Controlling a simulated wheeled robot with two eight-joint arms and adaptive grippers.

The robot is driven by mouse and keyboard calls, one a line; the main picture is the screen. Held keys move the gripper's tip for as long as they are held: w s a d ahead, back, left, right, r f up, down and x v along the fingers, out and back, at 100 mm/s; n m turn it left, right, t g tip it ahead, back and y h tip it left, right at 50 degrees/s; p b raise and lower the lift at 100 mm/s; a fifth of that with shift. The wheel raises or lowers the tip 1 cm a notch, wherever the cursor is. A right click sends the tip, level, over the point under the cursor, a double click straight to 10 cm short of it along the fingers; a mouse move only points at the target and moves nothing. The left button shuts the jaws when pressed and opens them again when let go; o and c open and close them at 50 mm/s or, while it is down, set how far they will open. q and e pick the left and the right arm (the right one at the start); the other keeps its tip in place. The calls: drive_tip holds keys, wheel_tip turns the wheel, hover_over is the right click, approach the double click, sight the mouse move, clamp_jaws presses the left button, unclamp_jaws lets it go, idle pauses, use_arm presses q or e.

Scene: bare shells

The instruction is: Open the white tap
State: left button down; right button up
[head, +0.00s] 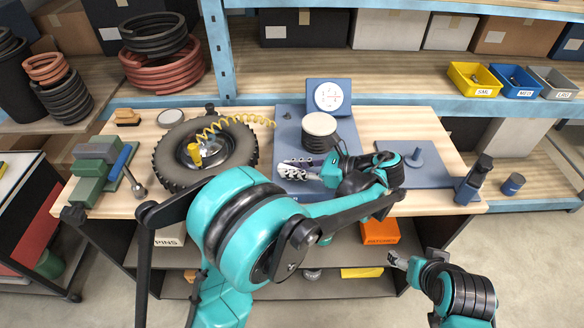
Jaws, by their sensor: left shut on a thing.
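My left gripper (293,168) reaches over the blue base plate (288,122), with its fingers pointing left, just in front of a dark bellows with a round pale top (319,124). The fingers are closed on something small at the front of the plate. A white tap cannot be made out clearly; the fingers cover that spot, and its handle position is hidden. A dial gauge (328,96) stands upright behind the bellows. My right gripper (394,259) is low at the right, in front of the bench and away from the plate; its finger opening is too small to tell.
A tyre (172,160) with a coiled yellow hose (235,119) lies left of the plate. A green vise (95,170) is at the far left. A blue panel with a knob (417,157) is at the right. Small bins (475,80) stand on the shelf behind.

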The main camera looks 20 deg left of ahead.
idle(0.4)
use_arm(q)
drive_tip(key=c, duration=1.4)
unclamp_jaws()
drive_tip(key=shift+c, duration=0.2)
wheel_tip(320, 180, up, 10)
drive_tip(key=shift+f, duration=0.1)
